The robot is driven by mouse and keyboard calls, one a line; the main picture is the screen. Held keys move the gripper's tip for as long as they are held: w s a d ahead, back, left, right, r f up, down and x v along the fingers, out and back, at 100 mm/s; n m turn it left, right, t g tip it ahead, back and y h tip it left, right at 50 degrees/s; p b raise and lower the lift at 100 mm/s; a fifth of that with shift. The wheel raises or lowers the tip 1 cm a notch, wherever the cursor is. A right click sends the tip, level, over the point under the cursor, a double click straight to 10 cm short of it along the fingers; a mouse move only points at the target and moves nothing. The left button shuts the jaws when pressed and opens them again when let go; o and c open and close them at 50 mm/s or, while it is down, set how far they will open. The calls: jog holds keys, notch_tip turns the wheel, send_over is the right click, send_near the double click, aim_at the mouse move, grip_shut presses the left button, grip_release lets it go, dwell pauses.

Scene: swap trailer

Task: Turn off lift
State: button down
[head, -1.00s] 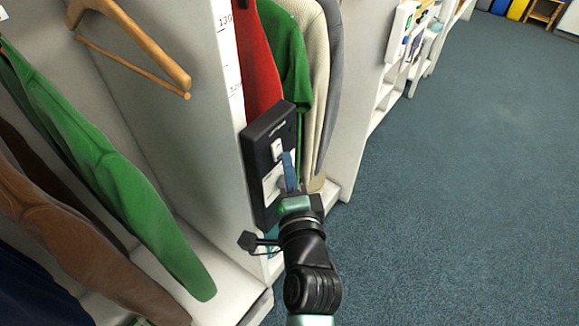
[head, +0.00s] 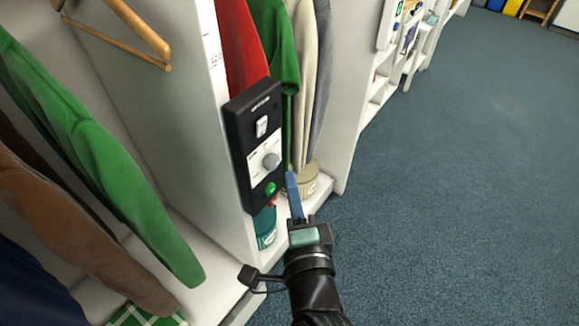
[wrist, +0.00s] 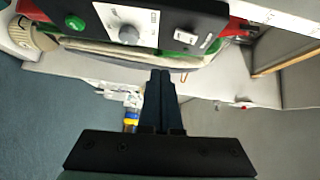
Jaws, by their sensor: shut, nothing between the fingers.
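The lift panel (head: 240,122) is a black box on the end of a white partition. It carries a white rocker switch (head: 262,126), a grey round knob (head: 271,161) on a white plate, and a green round button (head: 270,189). In the wrist view the switch (wrist: 186,37), knob (wrist: 129,34) and green button (wrist: 75,23) show along the top. My gripper (head: 292,181) is shut and empty. Its blue fingertips are to the right of the panel's lower part, apart from the controls. In the wrist view the closed fingers (wrist: 160,88) are below the panel.
Coats, including a green one (head: 95,150), hang left of the partition. A wooden hanger (head: 135,35) hangs above. Open blue carpet (head: 450,170) lies to the right.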

jog(key=shift+s+d+f+b, duration=0.1)
jog(key=shift+s+d+b, duration=0.1)
jog(key=shift+s, duration=0.7)
jog(key=shift+s+d+f+b, duration=0.1)
jog(key=shift+s+d, duration=0.05)
jog(key=shift+s, duration=0.7)
jog(key=shift+d+r, duration=0.1)
